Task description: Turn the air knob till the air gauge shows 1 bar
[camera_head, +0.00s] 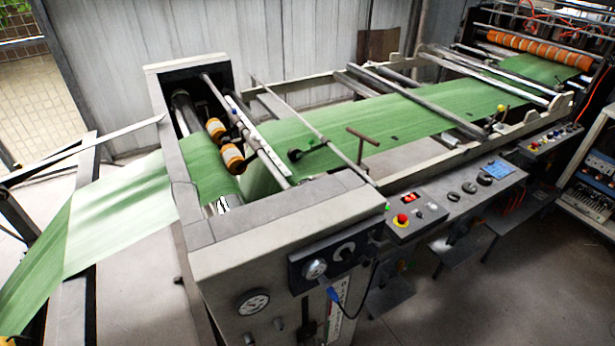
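A round white-faced gauge (253,302) sits on the grey front panel of the near machine end, at the lower middle. Its needle and scale are too small to read. To its upper right a black box (335,257) carries a small round silver-rimmed dial or knob (316,268) and a round dark knob with a pale ring (345,251). I cannot tell which one is the air knob. Small fittings (278,323) show below and right of the gauge. Neither of my grippers is in view.
A blue connector (333,294) with a black cable hangs below the black box. A control panel (415,215) with a red button stands to the right. Green sheet (400,120) runs through the machine. Open grey floor (450,310) lies at the lower right.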

